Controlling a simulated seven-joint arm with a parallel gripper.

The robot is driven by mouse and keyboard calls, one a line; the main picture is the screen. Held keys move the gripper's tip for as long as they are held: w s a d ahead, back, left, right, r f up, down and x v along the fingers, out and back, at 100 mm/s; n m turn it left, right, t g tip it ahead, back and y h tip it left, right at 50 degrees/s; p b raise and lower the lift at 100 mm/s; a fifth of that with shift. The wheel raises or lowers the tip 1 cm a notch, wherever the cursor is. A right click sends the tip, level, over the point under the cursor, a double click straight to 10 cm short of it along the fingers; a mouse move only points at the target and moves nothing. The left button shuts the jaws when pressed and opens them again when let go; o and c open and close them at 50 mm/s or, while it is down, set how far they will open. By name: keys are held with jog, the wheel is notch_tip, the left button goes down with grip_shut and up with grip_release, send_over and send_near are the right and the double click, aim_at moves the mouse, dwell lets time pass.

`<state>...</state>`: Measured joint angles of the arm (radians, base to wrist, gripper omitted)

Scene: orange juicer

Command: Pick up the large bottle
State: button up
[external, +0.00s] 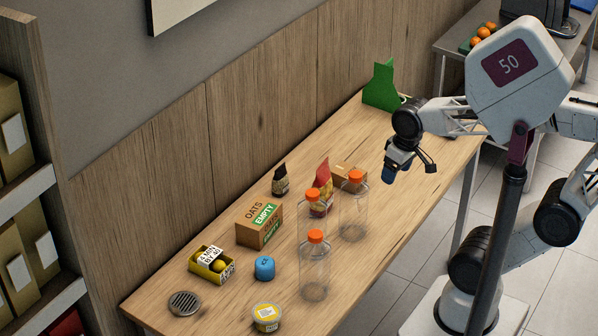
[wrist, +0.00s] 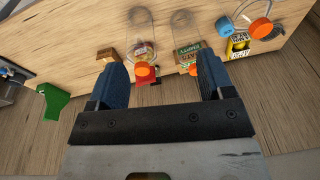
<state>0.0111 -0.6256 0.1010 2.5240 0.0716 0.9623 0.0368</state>
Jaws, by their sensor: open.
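Three clear bottles with orange caps stand upright on the wooden table: a front one (external: 315,268), one behind it (external: 312,222) and one to the right (external: 354,212). They are close in size, so I cannot tell for sure which is the large bottle. The wrist view shows three orange caps: left (wrist: 145,70), middle (wrist: 195,69) and right (wrist: 261,28). My gripper (external: 389,174) is open and empty, above the table to the right of the bottles and apart from them. Its blue fingers (wrist: 162,75) spread wide in the wrist view.
An oats box (external: 258,225), a yellow box (external: 211,264), a blue item (external: 264,268), a lidded tub (external: 266,318) and a round grate (external: 184,304) lie left. A red bag (external: 322,186) and cardboard box (external: 344,173) stand close behind the bottles. A green object (external: 382,88) stands far back.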

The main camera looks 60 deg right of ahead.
jog(key=a+f+m+g+y, duration=0.3)
jog(key=a+f+m+y, duration=0.1)
jog(key=a+f+y, duration=0.15)
jog(key=m+t+y, duration=0.8)
jog(key=m+y, duration=0.2)
jog(key=m, duration=0.8)
send_near(315, 234)
jog(key=x, duration=0.2)
jog(key=shift+w+f, duration=0.2)
jog(key=shift+f, duration=0.15)
jog(key=shift+x, duration=1.3)
jog(key=shift+a+n+g, duration=0.1)
jog(key=shift+n+g, duration=0.2)
jog(key=shift+x, duration=2.45)
